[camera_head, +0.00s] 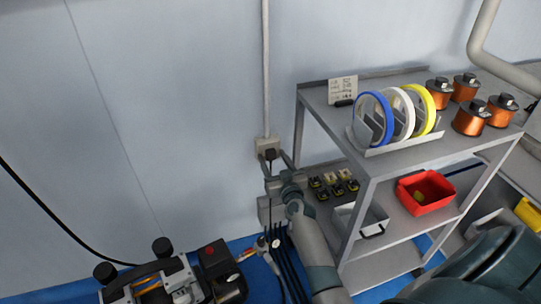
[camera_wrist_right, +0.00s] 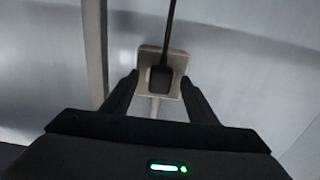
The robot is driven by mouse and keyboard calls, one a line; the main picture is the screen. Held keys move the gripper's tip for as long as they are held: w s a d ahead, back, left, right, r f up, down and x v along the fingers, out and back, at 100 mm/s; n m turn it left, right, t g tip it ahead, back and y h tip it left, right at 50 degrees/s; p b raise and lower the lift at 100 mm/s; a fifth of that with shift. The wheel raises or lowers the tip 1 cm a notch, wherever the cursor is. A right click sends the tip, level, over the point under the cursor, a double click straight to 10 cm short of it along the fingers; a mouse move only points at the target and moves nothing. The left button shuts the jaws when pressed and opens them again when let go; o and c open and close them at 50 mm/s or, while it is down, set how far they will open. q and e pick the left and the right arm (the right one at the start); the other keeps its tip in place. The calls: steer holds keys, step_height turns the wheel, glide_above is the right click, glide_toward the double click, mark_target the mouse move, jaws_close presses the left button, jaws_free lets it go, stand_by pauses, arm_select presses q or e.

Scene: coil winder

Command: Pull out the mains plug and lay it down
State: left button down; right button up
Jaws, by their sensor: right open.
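The mains plug (camera_head: 270,154) is dark and sits in a beige wall socket (camera_head: 261,143), below a vertical conduit. In the right wrist view the plug (camera_wrist_right: 160,79) is seated in the square socket plate (camera_wrist_right: 177,58), with its dark cord leading away from it. My right gripper (camera_head: 272,167) is open in front of the socket. In the right wrist view its two fingers (camera_wrist_right: 160,80) stand on either side of the plug, with a visible gap on each side. Whether the fingertips reach past the plug's body I cannot tell. My left gripper is not in view.
A grey shelf unit (camera_head: 362,167) stands just right of my right arm, holding coloured rings (camera_head: 374,98), copper coils (camera_head: 471,118) and a red bin (camera_head: 425,192). A machine (camera_head: 170,283) and dark cables are at the lower left. The wall left of the socket is bare.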

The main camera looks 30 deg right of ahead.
stand_by(0.7)
jaws_close()
steer(key=shift+s+a, duration=0.1)
steer(key=shift+s, duration=0.1)
steer(key=shift+p+v, duration=1.4)
steer(key=shift+v, duration=1.4)
